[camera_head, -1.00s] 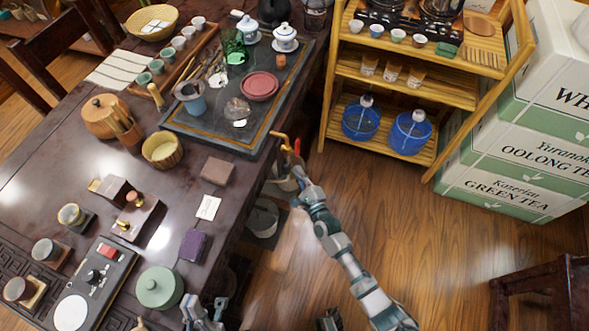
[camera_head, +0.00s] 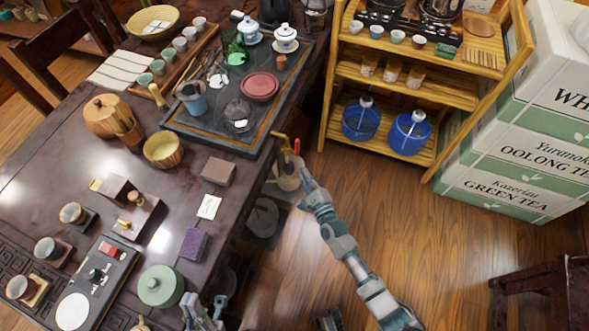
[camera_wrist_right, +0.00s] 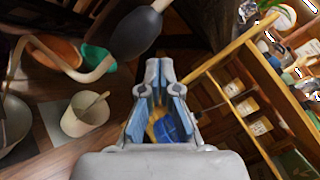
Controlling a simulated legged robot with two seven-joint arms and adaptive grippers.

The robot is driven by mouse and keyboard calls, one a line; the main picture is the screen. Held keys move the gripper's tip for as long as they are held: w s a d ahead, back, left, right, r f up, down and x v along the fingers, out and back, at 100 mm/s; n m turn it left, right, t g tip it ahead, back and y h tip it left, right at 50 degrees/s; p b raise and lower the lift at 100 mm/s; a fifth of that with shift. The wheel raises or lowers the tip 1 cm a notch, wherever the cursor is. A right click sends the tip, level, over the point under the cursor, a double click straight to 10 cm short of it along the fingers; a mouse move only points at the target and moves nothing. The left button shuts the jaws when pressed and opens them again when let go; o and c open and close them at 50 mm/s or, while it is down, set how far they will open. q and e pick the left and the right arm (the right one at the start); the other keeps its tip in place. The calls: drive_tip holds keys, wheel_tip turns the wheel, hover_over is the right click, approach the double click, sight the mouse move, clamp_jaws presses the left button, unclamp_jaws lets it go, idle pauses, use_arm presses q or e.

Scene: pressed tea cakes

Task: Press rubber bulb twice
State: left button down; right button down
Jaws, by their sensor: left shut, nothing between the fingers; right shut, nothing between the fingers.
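The dark grey rubber bulb (camera_wrist_right: 137,34) shows in the right wrist view with a pale curved tube (camera_wrist_right: 60,62) running from its lower end. My right gripper (camera_wrist_right: 160,68) is shut and empty; in that view the bulb lies just beyond and left of its fingertips, apart from them as far as I can tell. In the head view my right gripper (camera_head: 300,172) is beside the table's right edge, below a brass tap (camera_head: 287,146), and I cannot make out the bulb there. My left gripper (camera_head: 206,308) is shut and empty at the bottom, by the table's front edge.
A white bucket (camera_wrist_right: 87,116) and an orange-brown bowl (camera_wrist_right: 58,52) stand low, left of the gripper. A wooden shelf (camera_head: 419,92) with two blue bottles stands to the right. The dark table (camera_head: 60,140) holds tea ware. Open floor (camera_head: 440,240) lies right.

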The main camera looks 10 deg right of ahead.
drive_tip(key=shift+s+d, duration=0.45)
drive_tip(key=shift+d, duration=0.25)
drive_tip(key=shift+s+d, duration=0.5)
drive_tip(key=shift+d, duration=0.25)
drive_tip(key=shift+s+d, duration=0.45)
drive_tip(key=shift+d, duration=0.25)
